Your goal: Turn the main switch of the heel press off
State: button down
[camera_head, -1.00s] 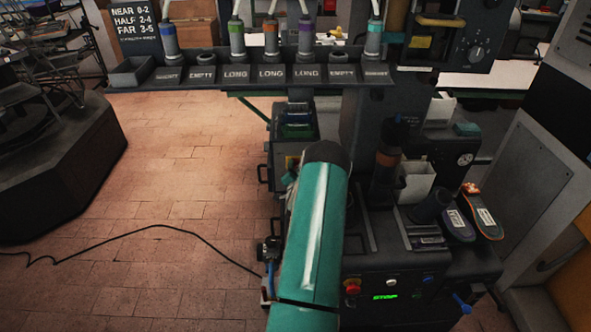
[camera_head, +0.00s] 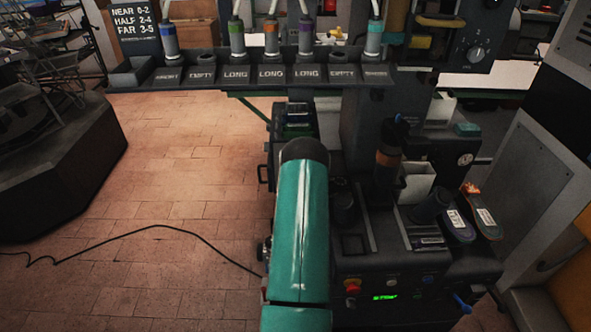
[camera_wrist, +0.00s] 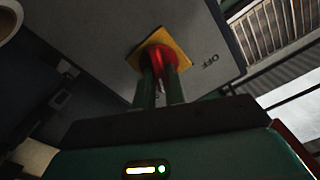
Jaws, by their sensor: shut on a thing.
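The main switch is a red knob (camera_wrist: 160,58) on a yellow plate (camera_wrist: 178,44), fixed to a grey box face with "OFF" printed to its right. My gripper (camera_wrist: 161,78) has its green fingers closed around the red knob in the wrist view. The fingers hide much of the knob, so its exact angle is hard to read. In the head view my teal arm covers both the switch and the gripper. The heel press (camera_head: 352,244) stands to the right of my arm, with a green lit display (camera_head: 384,297) on its front panel.
A labelled rack of tools (camera_head: 270,74) spans the top. Two shoe-shaped pieces, one dark (camera_head: 458,226) and one reddish (camera_head: 482,215), lie on the right of the press. A black cable (camera_head: 150,228) crosses the clear tiled floor. A dark platform (camera_head: 62,165) stands left.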

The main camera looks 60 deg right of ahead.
jog(key=shift+w+a+f+n, duration=0.1)
jog(key=shift+n, duration=2.3)
jog(key=shift+w+a+n, duration=0.1)
jog(key=shift+n, duration=2.3)
jog(key=shift+w+a+f+n, duration=0.1)
jog(key=shift+n, duration=2.3)
jog(key=c, duration=1.5)
grip_release()
jog(key=shift+d, duration=0.1)
jog(key=shift+o, duration=0.2)
jog(key=shift+r, duration=0.1)
jog(key=v, duration=1.4)
